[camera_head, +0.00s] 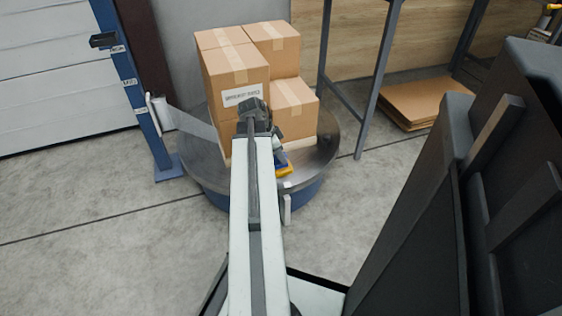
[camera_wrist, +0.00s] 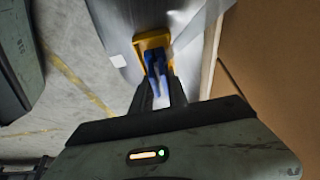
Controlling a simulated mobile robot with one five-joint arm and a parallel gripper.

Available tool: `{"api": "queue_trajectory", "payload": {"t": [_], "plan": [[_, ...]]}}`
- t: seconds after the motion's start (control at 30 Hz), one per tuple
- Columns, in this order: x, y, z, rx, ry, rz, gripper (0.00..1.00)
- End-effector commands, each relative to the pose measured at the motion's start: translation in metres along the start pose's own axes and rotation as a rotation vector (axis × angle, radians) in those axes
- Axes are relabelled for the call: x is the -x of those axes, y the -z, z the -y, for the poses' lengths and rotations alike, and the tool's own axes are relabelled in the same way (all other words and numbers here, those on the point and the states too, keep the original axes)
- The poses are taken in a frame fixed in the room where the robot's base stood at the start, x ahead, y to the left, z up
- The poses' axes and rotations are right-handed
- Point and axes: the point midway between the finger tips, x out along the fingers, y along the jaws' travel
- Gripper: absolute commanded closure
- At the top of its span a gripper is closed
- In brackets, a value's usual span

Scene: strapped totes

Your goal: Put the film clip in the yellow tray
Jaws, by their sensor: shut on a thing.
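The film clip (camera_wrist: 155,62) is blue, and my gripper (camera_wrist: 159,84) is shut on it. In the wrist view the clip's far end overlaps the yellow tray (camera_wrist: 142,43); I cannot tell whether it touches the tray. In the head view the yellow tray (camera_head: 285,171) shows at the front right of the turntable, with a bit of the blue clip (camera_head: 281,158) just above it. My arm hides much of my gripper there.
Stacked cardboard boxes (camera_head: 235,75) stand on the round turntable (camera_head: 203,165), right beside my gripper. A translucent film (camera_head: 190,122) stretches from the blue post (camera_head: 140,115) towards the boxes. Flat cardboard (camera_head: 420,100) lies under the rack at right. The concrete floor in front is clear.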

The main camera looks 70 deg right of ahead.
Motion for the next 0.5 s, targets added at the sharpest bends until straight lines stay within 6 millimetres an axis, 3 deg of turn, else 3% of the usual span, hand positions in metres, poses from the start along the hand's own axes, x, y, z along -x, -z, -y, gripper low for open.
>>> {"api": "queue_trajectory", "payload": {"t": [0.03, 0.07, 0.47, 0.5], "plan": [[-0.0191, -0.0077, -0.0002, 0.000, 0.000, 0.000, 1.00], [-0.0222, -0.0090, -0.0002, 0.000, 0.000, 0.000, 1.00], [-0.0239, -0.0092, -0.0003, 0.000, 0.000, 0.000, 1.00], [-0.0226, -0.0086, -0.0004, 0.000, 0.000, 0.000, 0.72]]}}
